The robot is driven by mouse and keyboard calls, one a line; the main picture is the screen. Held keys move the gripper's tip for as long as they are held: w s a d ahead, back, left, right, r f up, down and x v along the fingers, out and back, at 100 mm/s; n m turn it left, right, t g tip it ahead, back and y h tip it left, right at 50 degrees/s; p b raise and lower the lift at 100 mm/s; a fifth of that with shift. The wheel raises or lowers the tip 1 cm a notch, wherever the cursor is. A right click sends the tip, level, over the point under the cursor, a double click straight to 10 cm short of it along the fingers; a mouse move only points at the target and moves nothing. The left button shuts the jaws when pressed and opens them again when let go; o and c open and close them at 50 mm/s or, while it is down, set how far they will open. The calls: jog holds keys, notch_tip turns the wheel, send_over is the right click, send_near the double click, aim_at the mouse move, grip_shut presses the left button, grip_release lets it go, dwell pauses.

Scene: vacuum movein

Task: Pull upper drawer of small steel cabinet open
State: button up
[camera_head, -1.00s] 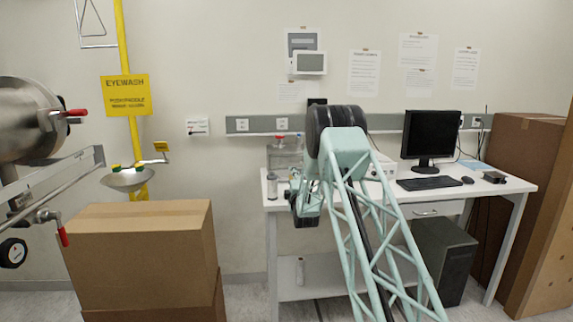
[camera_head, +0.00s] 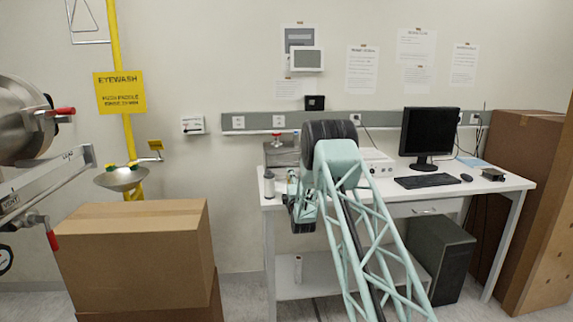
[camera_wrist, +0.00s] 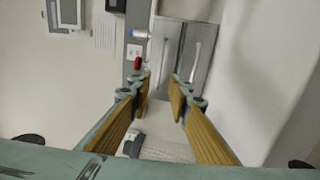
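The small steel cabinet (camera_head: 280,156) stands on the left end of the white desk, partly hidden behind my arm in the head view. In the wrist view, which is turned sideways, the cabinet (camera_wrist: 183,28) fills the upper middle. Two long handles show on its front. The left one appears to be the upper drawer handle (camera_wrist: 169,48), and the drawers look shut. My gripper (camera_wrist: 161,85) is open and empty. Its brown-padded fingers point toward the cabinet, and no contact with the handle shows. In the head view, my arm hides most of the gripper.
A small red-topped item (camera_head: 277,136) stands on the cabinet. The white desk (camera_head: 480,190) also holds a monitor (camera_head: 430,132) and keyboard (camera_head: 425,182). A grey bottle (camera_head: 269,184) stands left of my gripper. Cardboard boxes (camera_head: 140,250) stand at left and a large box (camera_head: 525,160) at right.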

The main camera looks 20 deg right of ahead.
aim_at(285, 156)
jog(key=shift+b+x, duration=1)
jog(key=shift+x, duration=5.65)
jog(key=shift+c, duration=0.6)
grip_shut()
